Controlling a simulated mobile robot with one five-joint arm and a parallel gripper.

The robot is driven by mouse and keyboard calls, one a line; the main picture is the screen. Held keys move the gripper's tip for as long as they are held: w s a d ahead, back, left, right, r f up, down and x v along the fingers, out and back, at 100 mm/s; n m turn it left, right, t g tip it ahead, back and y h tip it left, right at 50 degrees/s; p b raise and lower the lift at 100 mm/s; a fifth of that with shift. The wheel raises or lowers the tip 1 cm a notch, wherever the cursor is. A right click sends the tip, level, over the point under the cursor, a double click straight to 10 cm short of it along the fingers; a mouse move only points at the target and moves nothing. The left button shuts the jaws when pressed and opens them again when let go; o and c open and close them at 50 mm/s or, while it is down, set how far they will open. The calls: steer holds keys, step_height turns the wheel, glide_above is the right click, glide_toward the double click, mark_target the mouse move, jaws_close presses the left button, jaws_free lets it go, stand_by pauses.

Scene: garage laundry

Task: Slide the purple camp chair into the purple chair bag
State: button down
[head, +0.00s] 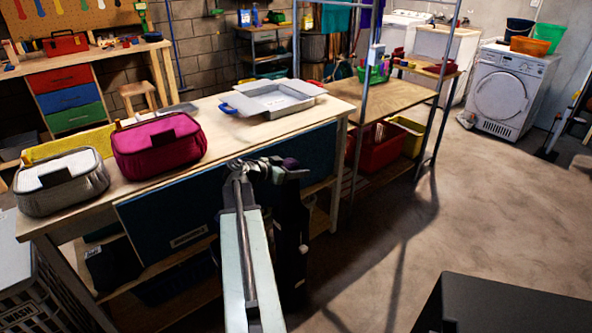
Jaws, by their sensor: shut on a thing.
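My gripper (274,168) is just past the front edge of the workbench, at its right part. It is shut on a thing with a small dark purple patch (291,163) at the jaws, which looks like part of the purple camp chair. A long dark shape (291,235) hangs below, beside my arm; I cannot tell whether it is the chair. My arm hides part of this area. A purple cloth-like piece (367,14) hangs on the metal rack at the back; I cannot tell whether it is the purple chair bag.
The workbench (215,125) holds a magenta zipped case (158,146), a grey case (62,182) and a grey tray (272,98). A metal rack post (361,100) stands to the right. A black block (505,305) is at the lower right. The floor (480,210) between is clear.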

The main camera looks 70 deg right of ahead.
mark_target(283, 189)
steer(key=shift+f+b, duration=3.45)
steer(key=shift+f, duration=0.2)
steer(key=shift+f+b, duration=0.35)
steer(key=shift+c, duration=2.2)
jaws_free()
steer(key=p+v, duration=0.2)
steer(key=v, duration=0.5)
steer(key=shift+w+a+p, duration=0.1)
steer(key=shift+a+p, duration=0.2)
steer(key=shift+r, duration=0.1)
